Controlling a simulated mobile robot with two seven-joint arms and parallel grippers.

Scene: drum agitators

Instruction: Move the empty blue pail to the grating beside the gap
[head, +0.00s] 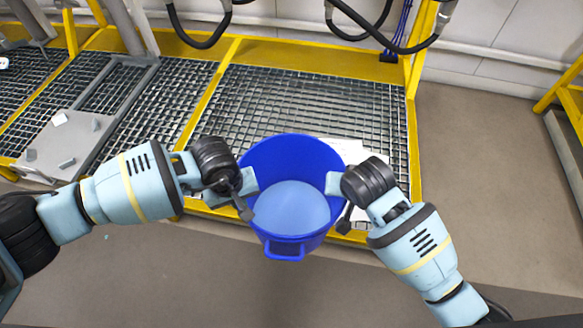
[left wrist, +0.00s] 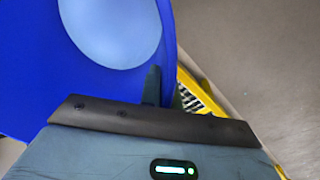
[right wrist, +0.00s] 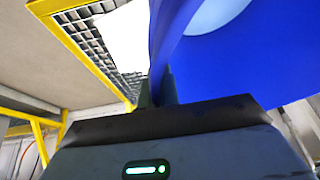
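The blue pail (head: 310,150) is in front of my body at the near edge of the grating (head: 310,105), overlapping its yellow edge in the head view. Its inside shows a paler blue round area and no loose objects. My left gripper (head: 247,186) is at the pail's left rim and my right gripper (head: 336,186) at its right rim. In the right wrist view, the fingers (right wrist: 157,88) pinch the pail wall (right wrist: 168,40). In the left wrist view, one finger (left wrist: 152,86) lies against the pail wall (left wrist: 85,80); the other is hidden. I cannot make out which opening is the gap.
White sheets (head: 347,150) lie on the grating behind the pail. A grey plate (head: 65,140) with small pieces on it is at the left. Black hoses (head: 385,45) hang at the back. A yellow post (head: 421,45) stands at the grating's right; bare floor (head: 490,150) lies beyond.

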